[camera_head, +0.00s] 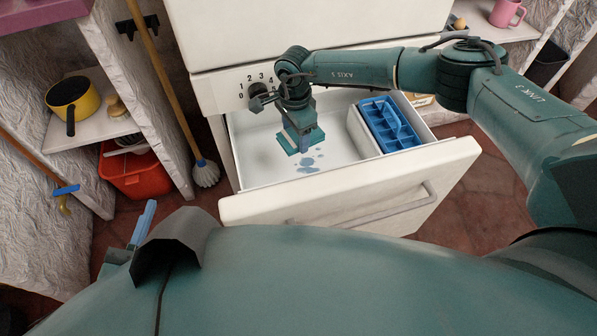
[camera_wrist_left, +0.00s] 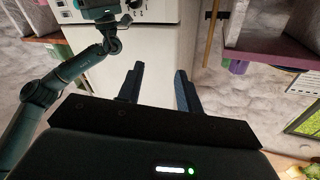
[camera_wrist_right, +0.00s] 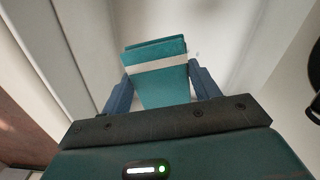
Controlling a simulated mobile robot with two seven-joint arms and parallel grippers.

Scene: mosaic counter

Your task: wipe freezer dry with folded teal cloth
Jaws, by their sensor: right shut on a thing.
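The freezer is a pulled-out white drawer (camera_head: 245,190) below a white panel with a numbered dial. Bluish wet spots (camera_head: 308,166) lie on its floor, just in front of the cloth. My right gripper (camera_head: 303,140) reaches down into the drawer, shut on the folded teal cloth (camera_head: 312,136). In the right wrist view the cloth (camera_wrist_right: 160,82) has a pale stripe and sits between both fingers. I cannot tell whether it touches the floor. My left gripper (camera_wrist_left: 159,76) is open and empty, outside the drawer; part of it shows at the lower left of the head view (camera_head: 143,222).
A white bin (camera_head: 362,130) with a blue ice tray (camera_head: 388,122) stands at the drawer's right side. The drawer front with its handle (camera_head: 375,211) faces me. A mop (camera_head: 205,172) leans left of the freezer, near a red bucket (camera_head: 133,175) and a yellow pot (camera_head: 72,97).

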